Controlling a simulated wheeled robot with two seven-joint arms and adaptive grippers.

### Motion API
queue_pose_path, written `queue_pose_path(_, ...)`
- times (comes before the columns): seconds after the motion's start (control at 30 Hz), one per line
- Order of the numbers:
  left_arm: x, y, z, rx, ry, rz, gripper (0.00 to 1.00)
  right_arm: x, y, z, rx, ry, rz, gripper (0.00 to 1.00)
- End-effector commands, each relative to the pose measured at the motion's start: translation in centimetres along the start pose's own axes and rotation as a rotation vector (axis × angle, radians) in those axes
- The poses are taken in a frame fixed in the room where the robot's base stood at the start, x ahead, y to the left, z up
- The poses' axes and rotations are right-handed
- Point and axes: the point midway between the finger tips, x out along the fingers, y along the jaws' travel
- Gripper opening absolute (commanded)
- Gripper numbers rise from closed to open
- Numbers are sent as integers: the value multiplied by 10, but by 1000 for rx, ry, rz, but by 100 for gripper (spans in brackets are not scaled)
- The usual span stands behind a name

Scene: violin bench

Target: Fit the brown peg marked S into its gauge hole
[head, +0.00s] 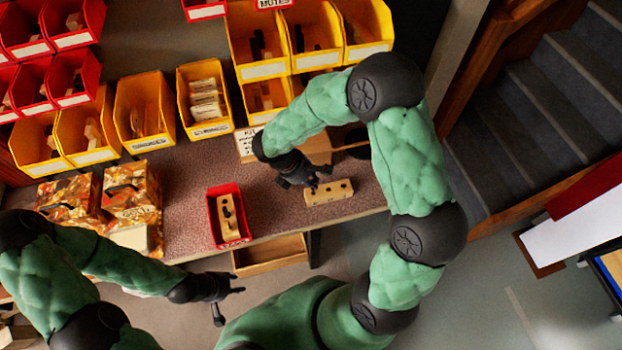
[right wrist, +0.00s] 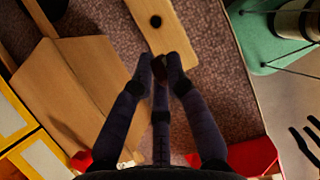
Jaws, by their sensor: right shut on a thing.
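The gauge block (head: 329,193), a pale wooden bar with dark holes in its top, lies on the bench near its front edge. It also shows in the right wrist view (right wrist: 178,22), with one dark hole (right wrist: 155,21) in sight beyond my fingers. My right gripper (head: 313,183) is over the left end of the block, pointing down. In the right wrist view its fingers are shut on a small dark brown peg (right wrist: 159,71). The peg's mark and lower end are hidden, so I cannot tell whether it touches the block. My left gripper (head: 232,304) is open and empty, off the bench front.
A red bin (head: 244,222) holding a pale block with dark pieces stands left of the gauge block. Patterned boxes (head: 130,190) stand further left. Yellow bins (head: 145,112) line the back. A wooden box (head: 310,150) lies behind my right gripper. An open drawer (head: 268,256) hangs below.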

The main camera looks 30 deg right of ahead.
Motion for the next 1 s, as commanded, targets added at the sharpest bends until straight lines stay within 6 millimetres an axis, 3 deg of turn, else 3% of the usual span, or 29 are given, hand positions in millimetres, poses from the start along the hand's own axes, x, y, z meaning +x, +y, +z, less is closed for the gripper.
queue_pose_path(1.0, 16, -6, -1, 0, 0, 0, 40, 20, 0, -10, 0, 0, 0, 0)
